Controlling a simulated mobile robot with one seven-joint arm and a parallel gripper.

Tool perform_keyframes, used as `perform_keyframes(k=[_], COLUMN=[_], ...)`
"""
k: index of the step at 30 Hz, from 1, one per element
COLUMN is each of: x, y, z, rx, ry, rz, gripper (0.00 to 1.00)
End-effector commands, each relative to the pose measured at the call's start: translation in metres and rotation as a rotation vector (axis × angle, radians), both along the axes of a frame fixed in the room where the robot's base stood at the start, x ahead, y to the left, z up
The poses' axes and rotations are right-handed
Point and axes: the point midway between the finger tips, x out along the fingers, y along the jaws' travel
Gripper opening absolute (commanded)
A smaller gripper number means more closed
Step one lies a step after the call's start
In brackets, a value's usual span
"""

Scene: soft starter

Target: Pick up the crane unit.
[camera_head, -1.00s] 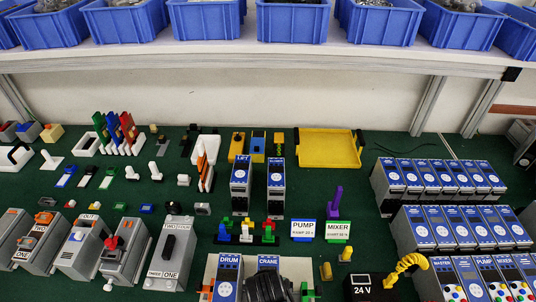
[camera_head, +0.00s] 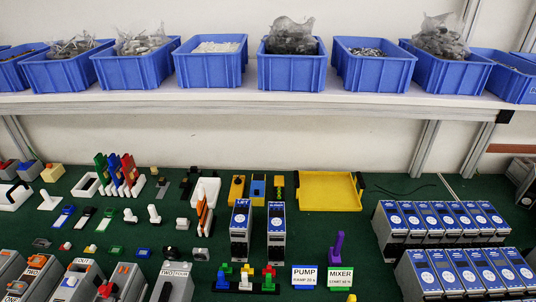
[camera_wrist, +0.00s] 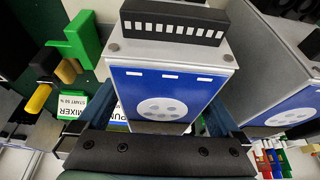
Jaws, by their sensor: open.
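The crane unit (camera_wrist: 165,85), a grey box with a blue face and a white round dial, fills the middle of the wrist view. Its name label is hidden, but its place between the cards and a neighbouring unit matches the crane unit. A black terminal strip (camera_wrist: 172,22) shows on its end. My gripper (camera_wrist: 160,112) is open, with a dark finger on either side of the unit; I cannot tell whether they touch it.
A similar unit (camera_wrist: 285,95) stands close on the right in the wrist view. The pump card (camera_head: 305,276) and mixer card (camera_head: 340,277) stand near a coloured block set (camera_head: 246,278). Two upright units (camera_head: 258,232) stand behind. A shelf (camera_head: 300,102) with blue bins crosses above.

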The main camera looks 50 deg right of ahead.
Motion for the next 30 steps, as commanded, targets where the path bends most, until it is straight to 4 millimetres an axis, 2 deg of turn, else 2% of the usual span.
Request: perform_keyframes(k=[10, 26, 27, 30], x=[0.0003, 0.0002, 0.0002, 0.0002], y=[0.0, 0.0, 0.0, 0.0], z=[-0.001, -0.001, -0.001, -0.001], rx=[-0.001, 0.0, 0.0, 0.0], ry=[-0.001, 0.0, 0.0, 0.0], rz=[0.0, 0.0, 0.0, 0.0], gripper=[1.0, 0.05, 0.0, 0.0])
